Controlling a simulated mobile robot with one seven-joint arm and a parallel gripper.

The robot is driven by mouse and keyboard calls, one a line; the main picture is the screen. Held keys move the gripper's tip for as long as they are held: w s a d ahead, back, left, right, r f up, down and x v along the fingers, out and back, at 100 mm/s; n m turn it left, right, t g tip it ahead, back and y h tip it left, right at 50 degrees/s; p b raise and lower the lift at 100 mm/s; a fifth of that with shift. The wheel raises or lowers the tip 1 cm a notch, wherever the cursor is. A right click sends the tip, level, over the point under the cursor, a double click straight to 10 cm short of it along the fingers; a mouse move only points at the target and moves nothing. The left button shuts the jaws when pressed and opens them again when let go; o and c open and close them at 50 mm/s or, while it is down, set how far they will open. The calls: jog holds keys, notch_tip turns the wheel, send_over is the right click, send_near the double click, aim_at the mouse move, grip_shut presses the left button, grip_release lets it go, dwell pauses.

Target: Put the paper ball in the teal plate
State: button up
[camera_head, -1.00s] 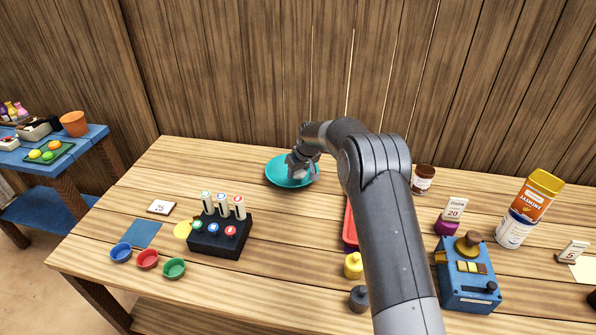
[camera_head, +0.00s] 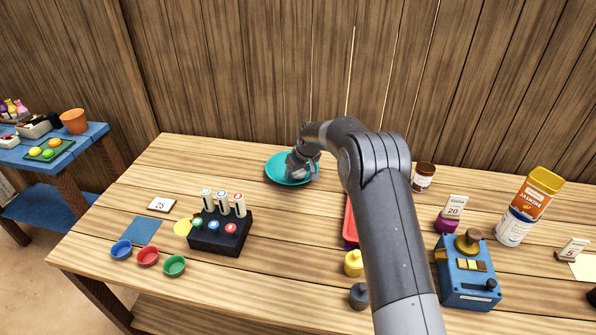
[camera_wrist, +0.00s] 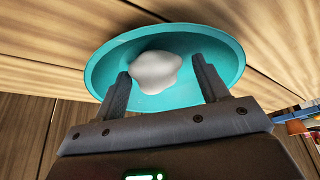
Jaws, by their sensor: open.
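The teal plate (camera_head: 279,172) lies on the wooden table near its back edge. In the wrist view the plate (camera_wrist: 222,48) fills the space beyond the fingers. The paper ball (camera_wrist: 155,71), a whitish crumpled lump, lies in the plate in the wrist view. My gripper (camera_head: 297,174) is over the plate in the head view. It also shows in the wrist view (camera_wrist: 160,88), open, its two fingers apart on either side of the ball with space between. In the head view the ball is hidden or too small to make out.
A black holder (camera_head: 219,236) with several upright tubes stands front left, behind blue, red and green cups (camera_head: 148,257). A red tray (camera_head: 349,225) is partly behind my arm. A brown jar (camera_head: 423,178), a blue device (camera_head: 468,275) and a jasmine container (camera_head: 528,207) stand right.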

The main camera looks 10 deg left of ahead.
jog(key=shift+r, duration=0.45)
jog(key=v, duration=1.3)
jog(key=s+d+r+m+t+h, duration=0.15)
jog(key=s+d+r+m, duration=0.25)
jog(key=s+d+r, duration=1.4)
jog(key=s+d+f+m, duration=0.1)
jog(key=s+d, duration=0.2)
jog(key=s, duration=0.6)
jog(key=s+d+f+m+h, duration=0.1)
jog(key=s+d, duration=0.3)
jog(key=s, duration=0.5)
jog(key=s+d+f+m, duration=0.1)
jog(key=s+d+m, duration=0.2)
jog(key=s, duration=0.6)
jog(key=shift+s+d+f+t+h, duration=0.25)
jog(key=shift+d+f+t+h, duration=0.1)
jog(key=shift+f+t, duration=0.1)
